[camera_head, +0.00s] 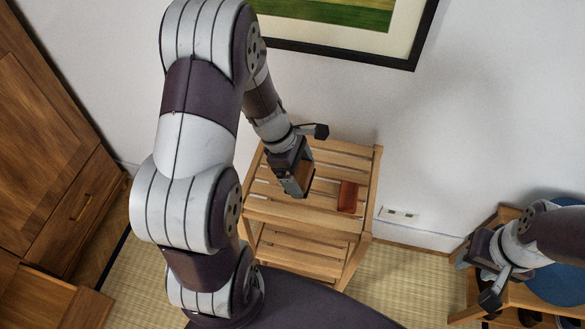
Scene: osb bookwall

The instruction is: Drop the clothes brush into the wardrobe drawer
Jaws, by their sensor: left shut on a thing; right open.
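My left gripper (297,184) is over the slatted wooden rack (275,213) in the middle of the head view. It is shut on a brown wooden thing (289,178), probably the clothes brush, mostly hidden by the fingers. The wooden wardrobe (45,140) stands at the left. A wardrobe drawer (82,205) with a small handle is in its right-hand part. Lower left, a wooden drawer-like part (85,308) juts out, cut by the frame; I cannot see its whole inside. My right gripper (477,281) is open and empty at the right.
A reddish-brown block (348,197) lies on the rack's top slats. A wooden stand (508,214) with a round blue cushion (560,281) is at the right, by my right gripper. A framed picture (345,50) hangs on the wall. Matting (400,285) shows on the floor between rack and stand.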

